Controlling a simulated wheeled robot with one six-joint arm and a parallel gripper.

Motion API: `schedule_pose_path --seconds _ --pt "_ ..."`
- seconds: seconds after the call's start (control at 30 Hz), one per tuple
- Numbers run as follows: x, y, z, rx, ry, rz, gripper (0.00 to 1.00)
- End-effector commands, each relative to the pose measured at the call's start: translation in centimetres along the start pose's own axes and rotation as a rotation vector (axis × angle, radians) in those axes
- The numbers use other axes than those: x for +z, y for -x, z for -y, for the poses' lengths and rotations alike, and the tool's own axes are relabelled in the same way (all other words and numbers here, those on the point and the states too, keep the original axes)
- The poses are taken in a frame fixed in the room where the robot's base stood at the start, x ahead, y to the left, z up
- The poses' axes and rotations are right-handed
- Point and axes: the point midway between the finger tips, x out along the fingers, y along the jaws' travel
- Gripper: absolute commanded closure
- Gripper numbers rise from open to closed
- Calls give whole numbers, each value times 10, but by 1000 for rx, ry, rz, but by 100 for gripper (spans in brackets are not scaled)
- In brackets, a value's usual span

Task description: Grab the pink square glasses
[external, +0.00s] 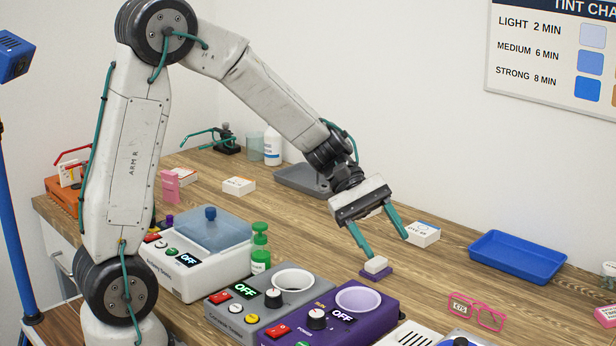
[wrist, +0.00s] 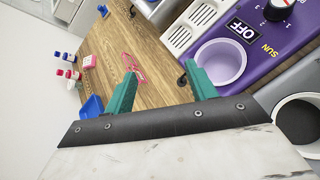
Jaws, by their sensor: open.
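The pink square glasses (external: 479,314) lie on the wooden table at the front right, right of the purple machine. A small white tag with writing shows at their left lens. In the wrist view the pink glasses (wrist: 129,62) show beyond the left finger, which partly overlaps them. My gripper (external: 387,247) is open and empty, with its teal fingers pointing down, behind and to the left of the glasses.
A white block on a purple pad (external: 376,268) is close by the left fingertip. A white box (external: 422,235) is near the right finger. A blue tray (external: 517,257) lies behind the glasses. The purple machine (external: 385,303) stands left of them.

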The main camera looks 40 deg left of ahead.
Motion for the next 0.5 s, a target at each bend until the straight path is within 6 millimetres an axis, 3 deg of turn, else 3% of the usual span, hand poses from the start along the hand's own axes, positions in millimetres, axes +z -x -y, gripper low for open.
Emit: schedule_pose_path --seconds 0.1,0.3,0.5 --pt "-28 -37 -30 62 176 74 44" --pt "-71 -86 -63 152 420 158 44" --pt "-91 -108 -76 194 532 193 44"
